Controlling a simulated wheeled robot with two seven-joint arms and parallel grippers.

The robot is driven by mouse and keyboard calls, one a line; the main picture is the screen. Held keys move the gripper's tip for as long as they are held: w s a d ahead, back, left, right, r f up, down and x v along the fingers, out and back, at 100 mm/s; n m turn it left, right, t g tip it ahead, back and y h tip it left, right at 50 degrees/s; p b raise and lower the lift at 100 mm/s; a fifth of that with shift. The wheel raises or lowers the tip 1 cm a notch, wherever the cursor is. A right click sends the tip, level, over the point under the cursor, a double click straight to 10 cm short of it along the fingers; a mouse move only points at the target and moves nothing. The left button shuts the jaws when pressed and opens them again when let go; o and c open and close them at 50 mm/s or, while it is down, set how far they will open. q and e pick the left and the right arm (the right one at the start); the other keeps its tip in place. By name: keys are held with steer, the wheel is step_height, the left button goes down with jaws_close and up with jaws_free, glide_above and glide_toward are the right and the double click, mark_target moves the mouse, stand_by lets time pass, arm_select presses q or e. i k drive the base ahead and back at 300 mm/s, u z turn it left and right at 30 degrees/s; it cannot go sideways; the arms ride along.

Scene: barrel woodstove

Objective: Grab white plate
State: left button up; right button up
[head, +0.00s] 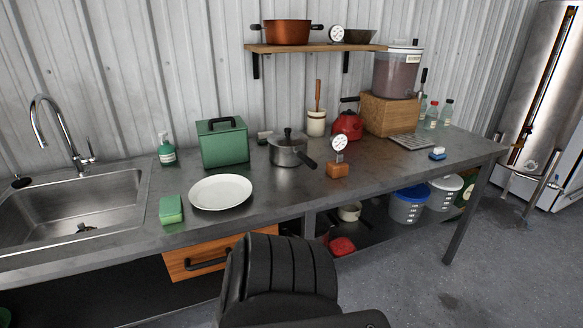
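The white plate (221,192) lies flat on the metal counter (255,208), close to its front edge. It is round and empty, with its whole upper face in plain sight. Neither of my grippers shows in the head view, so their distance to the plate and their state cannot be seen.
A green sponge (171,209) lies left of the plate, beside the sink (85,208). A green box (222,142) stands behind the plate and a lidded pot (287,152) to its right. The counter in front of the pot is clear.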

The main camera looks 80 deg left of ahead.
mark_target(221, 191)
steer(key=i, duration=1.35)
steer(key=u, duration=2.8)
